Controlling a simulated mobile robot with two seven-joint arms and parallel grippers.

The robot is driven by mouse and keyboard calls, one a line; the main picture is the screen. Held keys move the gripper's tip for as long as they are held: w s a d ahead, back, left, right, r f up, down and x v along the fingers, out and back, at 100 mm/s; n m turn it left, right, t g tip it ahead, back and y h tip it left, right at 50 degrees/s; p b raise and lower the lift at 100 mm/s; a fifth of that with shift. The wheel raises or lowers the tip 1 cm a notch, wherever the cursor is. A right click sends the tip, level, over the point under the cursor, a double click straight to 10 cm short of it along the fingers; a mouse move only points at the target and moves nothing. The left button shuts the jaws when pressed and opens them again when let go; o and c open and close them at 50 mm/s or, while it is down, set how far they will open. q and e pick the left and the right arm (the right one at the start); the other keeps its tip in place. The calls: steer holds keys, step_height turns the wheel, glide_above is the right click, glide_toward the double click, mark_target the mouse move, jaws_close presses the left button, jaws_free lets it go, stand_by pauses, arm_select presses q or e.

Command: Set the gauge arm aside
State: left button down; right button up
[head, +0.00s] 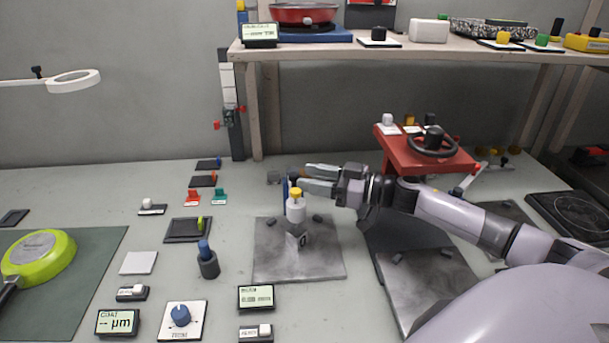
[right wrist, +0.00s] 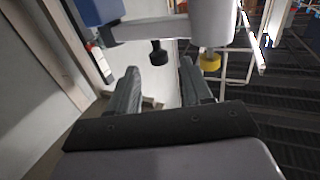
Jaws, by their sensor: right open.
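The gauge arm (right wrist: 150,30) shows in the right wrist view as a pale bar between a blue block (right wrist: 100,11) and a white cylinder (right wrist: 212,22) with a yellow knob (right wrist: 210,61). A black knob (right wrist: 159,52) sticks out from the bar. In the head view the white cylinder (head: 296,210) stands over a grey metal plate (head: 268,262); the bar is mostly hidden there. My right gripper (head: 304,175) is open and empty, close beside this assembly. In the wrist view the black knob appears between and beyond its fingertips (right wrist: 160,70). Contact cannot be told. My left gripper is out of view.
A red stand with a black handwheel (head: 434,143) is behind my right arm. A shelf (head: 340,48) runs across the back. Displays, a blue dial (head: 180,315) and a dark cylinder (head: 208,265) stand left of the plate. A green pan (head: 40,255) lies far left.

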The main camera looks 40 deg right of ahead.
steer(key=shift+x, duration=1.1)
